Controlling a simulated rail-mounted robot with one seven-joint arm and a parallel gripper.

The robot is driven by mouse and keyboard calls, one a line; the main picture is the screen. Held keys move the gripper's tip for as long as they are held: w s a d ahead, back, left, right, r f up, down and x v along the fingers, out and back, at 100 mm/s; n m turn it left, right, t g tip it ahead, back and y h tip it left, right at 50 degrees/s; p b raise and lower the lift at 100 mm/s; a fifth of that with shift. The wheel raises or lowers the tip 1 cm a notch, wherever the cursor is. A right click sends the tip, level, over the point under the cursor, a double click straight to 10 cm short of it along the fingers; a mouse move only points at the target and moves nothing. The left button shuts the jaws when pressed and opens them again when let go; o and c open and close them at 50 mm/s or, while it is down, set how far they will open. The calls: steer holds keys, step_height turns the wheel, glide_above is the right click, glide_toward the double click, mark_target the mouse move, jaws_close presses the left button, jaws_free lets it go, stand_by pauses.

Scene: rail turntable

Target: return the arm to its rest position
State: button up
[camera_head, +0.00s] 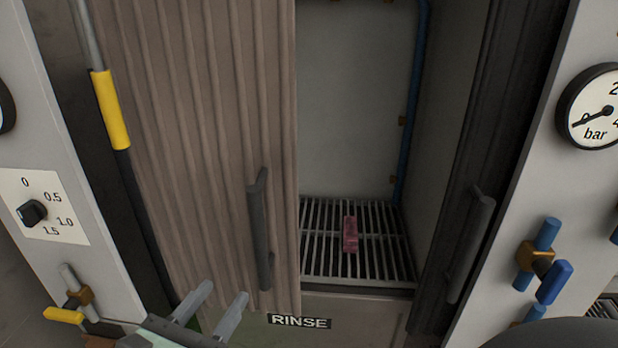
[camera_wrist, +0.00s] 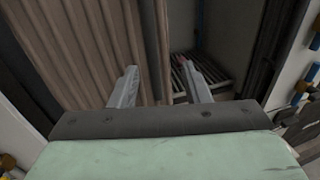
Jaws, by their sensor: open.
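My gripper (camera_head: 217,305) is at the bottom left of the head view, in front of the ribbed brown door panel. Its two fingers are apart with nothing between them. It also shows in the wrist view (camera_wrist: 160,88), fingers spread and pointing towards the cabinet front. The upper part of my arm is out of the picture in the head view.
A ribbed door (camera_head: 215,110) with a dark handle (camera_head: 259,230) covers the cabinet's left side. Its right side is open; a reddish block (camera_head: 350,234) lies on the slatted rack (camera_head: 385,262) inside. A dark handle (camera_head: 470,250), valves (camera_head: 542,262) and gauge (camera_head: 592,108) stand right.

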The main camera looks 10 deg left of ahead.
steer(key=w+d+f+m+g+h, duration=0.35)
steer(key=d+m+g, duration=0.2)
steer(key=d, duration=0.45)
steer(key=w+d+f+m+g+h, duration=0.35)
steer(key=d+m, duration=0.25)
steer(key=d, duration=0.4)
steer(key=s+d+f+m+g+y, duration=0.2)
steer(key=d+m, duration=0.4)
steer(key=m, duration=0.5)
steer(key=s+d+f+m+g+y, duration=0.3)
steer(key=d+f+m+g+y, duration=0.2)
steer(key=m, duration=0.6)
steer(key=d+g+y, duration=0.1)
steer(key=y, duration=0.1)
steer(key=shift+s+d+y+p, duration=0.3)
steer(key=shift+s+d+p, duration=0.05)
